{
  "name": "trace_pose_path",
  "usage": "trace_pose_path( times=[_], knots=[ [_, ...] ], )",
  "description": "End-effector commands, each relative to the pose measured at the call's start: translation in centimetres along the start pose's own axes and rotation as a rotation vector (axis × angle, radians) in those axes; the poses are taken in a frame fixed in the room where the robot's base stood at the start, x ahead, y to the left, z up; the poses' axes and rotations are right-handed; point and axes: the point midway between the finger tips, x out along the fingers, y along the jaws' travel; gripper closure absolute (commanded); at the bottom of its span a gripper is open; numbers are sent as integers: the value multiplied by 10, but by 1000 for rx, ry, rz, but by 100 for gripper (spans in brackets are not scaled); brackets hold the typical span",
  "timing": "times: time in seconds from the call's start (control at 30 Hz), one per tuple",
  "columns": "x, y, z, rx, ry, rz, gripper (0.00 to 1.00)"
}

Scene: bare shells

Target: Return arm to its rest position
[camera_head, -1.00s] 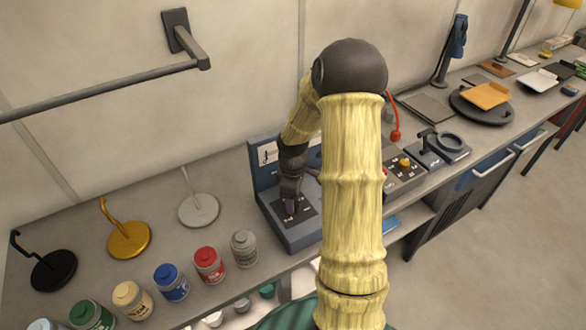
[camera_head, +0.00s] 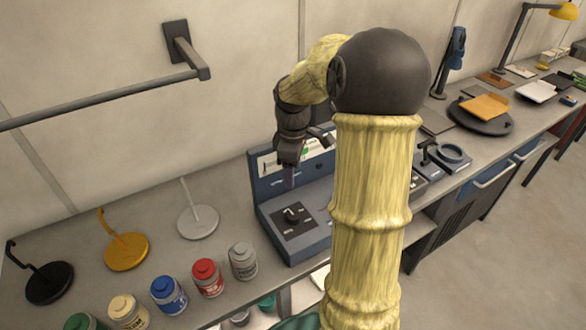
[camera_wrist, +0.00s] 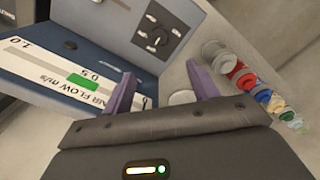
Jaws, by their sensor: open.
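My arm rises in the middle of the head view and bends over the bench. My gripper (camera_head: 290,180) hangs above the blue-grey air flow box (camera_head: 279,232), apart from its dial (camera_head: 292,215). In the wrist view my gripper (camera_wrist: 158,90) shows two purple fingers spread apart with nothing between them. The box's panel (camera_wrist: 75,80), lettered "AIR FLOW m/s" with a green bar, lies beyond the left finger. The dial (camera_wrist: 157,38) shows near the top. My upper arm hides part of the bench right of the box.
Several paint cans, including a blue one (camera_head: 168,294) and a red one (camera_head: 207,277), stand at the bench's front left. Three hook stands, one yellow (camera_head: 126,251), are behind them. A wall bar (camera_head: 110,94) juts out at upper left. A round dark stand (camera_head: 481,116) is at right.

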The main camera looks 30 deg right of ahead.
Motion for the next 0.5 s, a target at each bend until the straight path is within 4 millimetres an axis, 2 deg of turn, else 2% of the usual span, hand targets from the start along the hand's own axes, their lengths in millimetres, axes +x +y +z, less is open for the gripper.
trace_pose_path(
  times=[0.37,0.5],
  knots=[
    [1,0,0,1,0,0,41],
    [3,-11,-5,32,0,9,41]
  ],
)
